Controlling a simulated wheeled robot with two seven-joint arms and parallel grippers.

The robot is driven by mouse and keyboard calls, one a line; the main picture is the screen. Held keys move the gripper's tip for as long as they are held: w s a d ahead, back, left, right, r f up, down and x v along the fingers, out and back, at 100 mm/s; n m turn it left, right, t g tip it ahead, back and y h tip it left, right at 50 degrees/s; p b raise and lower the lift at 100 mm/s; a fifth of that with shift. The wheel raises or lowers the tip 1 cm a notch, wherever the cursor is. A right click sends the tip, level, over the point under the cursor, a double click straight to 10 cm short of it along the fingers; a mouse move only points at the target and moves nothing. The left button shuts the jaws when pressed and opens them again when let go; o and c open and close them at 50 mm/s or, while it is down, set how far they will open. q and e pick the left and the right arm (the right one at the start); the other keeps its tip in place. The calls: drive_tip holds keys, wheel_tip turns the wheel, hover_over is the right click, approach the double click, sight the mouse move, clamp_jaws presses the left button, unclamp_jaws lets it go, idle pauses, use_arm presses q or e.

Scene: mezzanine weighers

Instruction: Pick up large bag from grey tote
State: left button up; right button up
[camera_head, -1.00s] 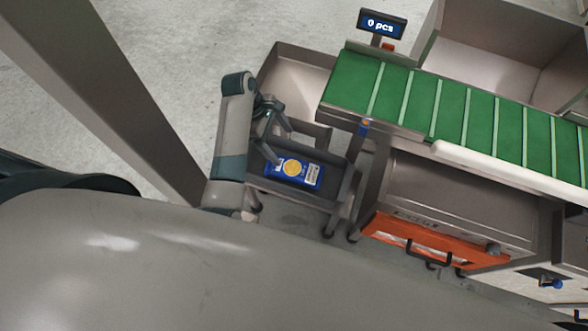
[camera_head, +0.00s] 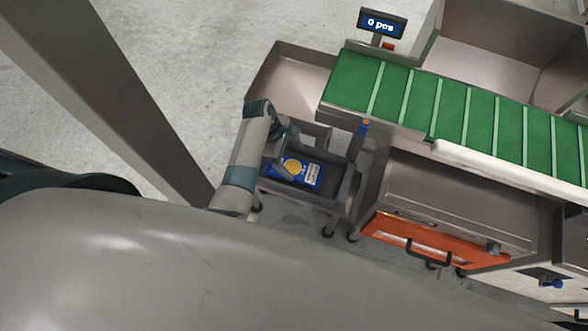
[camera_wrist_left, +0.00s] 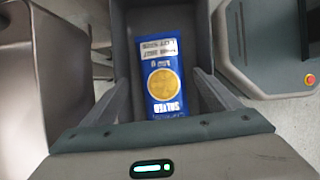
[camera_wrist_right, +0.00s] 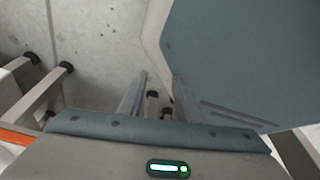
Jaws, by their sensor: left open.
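The large bag (camera_head: 308,175) is blue with a yellow disc and a white label. It lies flat inside the grey tote (camera_head: 347,188). My right gripper (camera_wrist_right: 160,80) is open and empty, away from the tote.
A steel tray (camera_head: 295,78) stands behind the tote. An orange-fronted steel unit (camera_head: 440,240) is below the conveyor. A blue-tipped post (camera_head: 364,127) rises near the tote's right side.

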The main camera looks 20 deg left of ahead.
sight(300, 169)
use_arm(q)
drive_tip(key=shift+x, duration=1.05)
use_arm(e)
drive_tip(key=shift+w+a+r, duration=0.1)
drive_tip(key=shift+w+a, duration=0.05)
drive_tip(key=shift+w, duration=0.4)
drive_tip(key=shift+s, duration=0.1)
use_arm(q)
drive_tip(key=shift+d+f, duration=0.25)
drive_tip(key=shift+f, duration=0.25)
drive_tip(key=x, duration=0.3)
drive_tip(key=shift+s, duration=0.15)
drive_tip(key=shift+d+f, duration=0.15)
drive_tip(key=shift+f, duration=0.15)
drive_tip(key=shift+d+f, duration=0.1)
drive_tip(key=shift+f, duration=0.1)
use_arm(e)
drive_tip(key=shift+a, duration=0.1)
use_arm(q)
drive_tip(key=shift+c, duration=0.2)
